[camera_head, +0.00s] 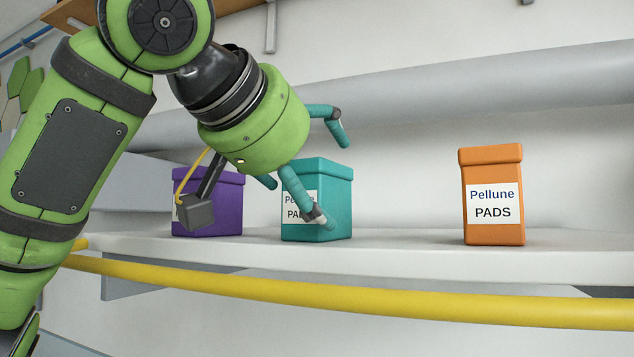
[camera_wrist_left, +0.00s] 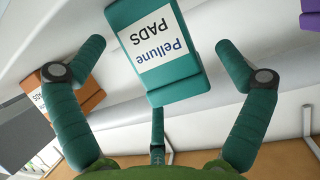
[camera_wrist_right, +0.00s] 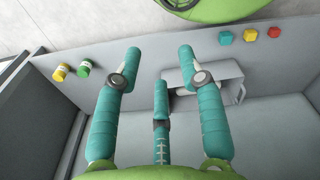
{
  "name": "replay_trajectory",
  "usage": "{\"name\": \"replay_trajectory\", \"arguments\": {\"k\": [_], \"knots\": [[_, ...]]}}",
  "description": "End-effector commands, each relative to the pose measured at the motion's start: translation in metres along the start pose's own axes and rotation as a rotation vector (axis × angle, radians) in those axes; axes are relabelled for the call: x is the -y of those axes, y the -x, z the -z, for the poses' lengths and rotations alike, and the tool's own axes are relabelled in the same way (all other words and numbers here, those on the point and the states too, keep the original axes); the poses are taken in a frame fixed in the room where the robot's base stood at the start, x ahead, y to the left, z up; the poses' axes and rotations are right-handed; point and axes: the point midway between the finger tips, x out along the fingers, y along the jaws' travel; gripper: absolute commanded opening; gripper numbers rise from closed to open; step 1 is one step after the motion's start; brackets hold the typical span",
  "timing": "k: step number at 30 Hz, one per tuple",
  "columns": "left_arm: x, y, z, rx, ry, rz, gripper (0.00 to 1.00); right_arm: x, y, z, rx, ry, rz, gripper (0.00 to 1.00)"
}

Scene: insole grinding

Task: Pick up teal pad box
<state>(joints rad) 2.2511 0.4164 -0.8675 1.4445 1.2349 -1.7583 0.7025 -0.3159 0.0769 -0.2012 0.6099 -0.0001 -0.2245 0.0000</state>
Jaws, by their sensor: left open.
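The teal pad box (camera_head: 337,197), with a white "Pellune PADS" label, stands upright on the white shelf (camera_head: 400,258) in the head view. My left gripper (camera_head: 325,180) is in front of it and covers part of the box and label. In the left wrist view the teal box (camera_wrist_left: 155,48) appears upside down between the spread fingers of the left gripper (camera_wrist_left: 160,75), which is open and empty. My right gripper (camera_wrist_right: 155,70) shows in the right wrist view with its fingers spread, over a grey surface away from the shelf.
A purple box (camera_head: 225,205) stands left of the teal box, partly behind my left wrist. An orange pad box (camera_head: 494,205) stands to the right with bare shelf between. A yellow rail (camera_head: 400,302) runs along the shelf front.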

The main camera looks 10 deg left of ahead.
Motion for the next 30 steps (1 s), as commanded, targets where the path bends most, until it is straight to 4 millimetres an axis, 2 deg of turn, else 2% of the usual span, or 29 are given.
{"name": "replay_trajectory", "arguments": {"k": [1, 4, 12, 13, 14, 15, 17, 18, 25, 30], "knots": [[0.001, -0.007, 0.004, 0.003, 0.000, 0.001, 1.00, 0.004, 0.009, 0.001, -0.001, 0.000, 0.005, 0.40], [0.001, -0.018, 0.002, 0.002, 0.001, 0.001, 1.00, 0.006, 0.013, 0.004, -0.006, 0.000, 0.008, 0.40], [0.001, -0.023, 0.000, 0.000, 0.003, 0.000, 1.00, -0.003, 0.012, 0.030, -0.050, 0.001, -0.003, 0.40], [0.001, -0.023, 0.000, 0.000, 0.003, 0.000, 0.96, -0.004, 0.012, 0.031, -0.051, 0.001, -0.005, 0.40], [0.001, -0.023, 0.000, 0.000, 0.003, 0.000, 0.84, -0.004, 0.012, 0.031, -0.051, 0.001, -0.005, 0.40], [0.001, -0.023, 0.000, 0.000, 0.003, 0.000, 0.68, -0.005, 0.012, 0.031, -0.050, 0.000, -0.006, 0.40], [0.001, -0.023, 0.000, 0.000, 0.003, 0.000, 0.44, -0.006, 0.012, 0.029, -0.048, 0.000, -0.008, 0.40], [0.001, -0.023, 0.000, 0.000, 0.003, 0.000, 0.35, -0.006, 0.012, 0.028, -0.045, 0.000, -0.008, 0.40], [0.001, -0.023, 0.000, 0.000, 0.003, 0.000, 0.35, -0.006, 0.012, 0.015, -0.025, -0.001, -0.007, 0.40], [0.000, -0.023, 0.001, 0.001, 0.003, 0.000, 0.35, -0.006, 0.012, 0.014, -0.022, -0.002, -0.007, 0.40]]}}
